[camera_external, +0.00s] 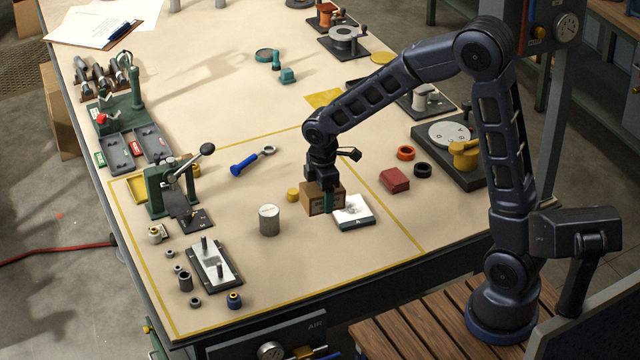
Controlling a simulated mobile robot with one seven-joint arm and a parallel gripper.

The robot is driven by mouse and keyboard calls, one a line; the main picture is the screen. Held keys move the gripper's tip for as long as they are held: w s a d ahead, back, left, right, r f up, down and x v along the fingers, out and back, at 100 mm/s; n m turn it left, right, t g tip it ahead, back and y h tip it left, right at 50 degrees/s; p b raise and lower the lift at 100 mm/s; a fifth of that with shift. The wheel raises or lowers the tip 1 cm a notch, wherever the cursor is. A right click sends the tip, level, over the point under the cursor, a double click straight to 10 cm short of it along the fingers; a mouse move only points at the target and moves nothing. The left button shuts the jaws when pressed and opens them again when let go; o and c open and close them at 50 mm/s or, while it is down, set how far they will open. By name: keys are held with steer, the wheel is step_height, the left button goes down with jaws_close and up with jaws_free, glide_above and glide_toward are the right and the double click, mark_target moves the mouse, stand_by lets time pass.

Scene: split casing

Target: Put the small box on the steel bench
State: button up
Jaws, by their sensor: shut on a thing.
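The small box (313,200) is brown, with a dark green strip on its near face. My gripper (322,186) reaches down from above and is shut on it. The box is at the left edge of a flat dark plate with a white top (355,210) and hides part of it. I cannot tell whether the box touches the surface below or hangs just above it. The bench (300,290) has a wide beige top with a dark front edge, and the box is over its near middle, inside a yellow taped outline.
A green press (165,190) stands at left. Bare top lies in front of the box.

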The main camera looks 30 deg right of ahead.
steer(key=w+d+m, duration=0.2)
steer(key=w+d, duration=0.1)
steer(key=d, duration=0.7)
steer(key=w+d+m, duration=0.2)
steer(key=w+d, duration=0.1)
steer(key=d, duration=0.7)
steer(key=m, duration=0.4)
glide_above(429, 212)
step_height(429, 212, down, 20)
steer(key=shift+r, duration=0.1)
steer(key=o, duration=1.4)
steer(key=shift+o, duration=0.2)
